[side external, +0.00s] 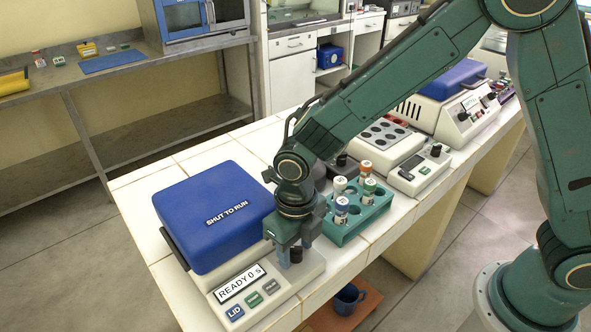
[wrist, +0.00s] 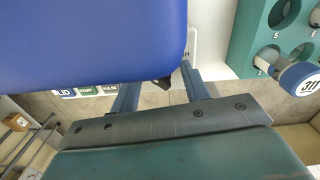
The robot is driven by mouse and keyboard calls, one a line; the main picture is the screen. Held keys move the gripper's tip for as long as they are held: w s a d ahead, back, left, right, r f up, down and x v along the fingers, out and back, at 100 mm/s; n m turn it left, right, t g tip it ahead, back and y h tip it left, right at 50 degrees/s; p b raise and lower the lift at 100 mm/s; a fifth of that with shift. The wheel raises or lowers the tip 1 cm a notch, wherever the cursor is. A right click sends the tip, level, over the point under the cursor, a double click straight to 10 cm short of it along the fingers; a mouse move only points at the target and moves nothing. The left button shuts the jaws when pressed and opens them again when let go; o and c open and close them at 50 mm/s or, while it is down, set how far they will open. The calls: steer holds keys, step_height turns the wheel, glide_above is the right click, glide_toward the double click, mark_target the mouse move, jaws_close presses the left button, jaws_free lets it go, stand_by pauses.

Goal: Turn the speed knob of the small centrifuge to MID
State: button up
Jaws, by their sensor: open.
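The small centrifuge (side external: 300,270) stands at the near end of the tiled bench with its blue lid (side external: 213,215) down. Its display reads READY 0 s (side external: 240,285). The black speed knob (side external: 296,255) is on the right of its front panel. My gripper (side external: 292,247) points down at the knob, with its blue fingers open around or just beside it; contact cannot be told.
A teal tube rack (side external: 350,228) with several capped tubes stands close right of the gripper. Behind it are a white block heater (side external: 420,172) and another blue-lidded machine (side external: 455,80).

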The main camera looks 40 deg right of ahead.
steer(key=shift+c, duration=0.5)
steer(key=c, duration=0.9)
steer(key=shift+m, duration=3)
steer(key=o, duration=1)
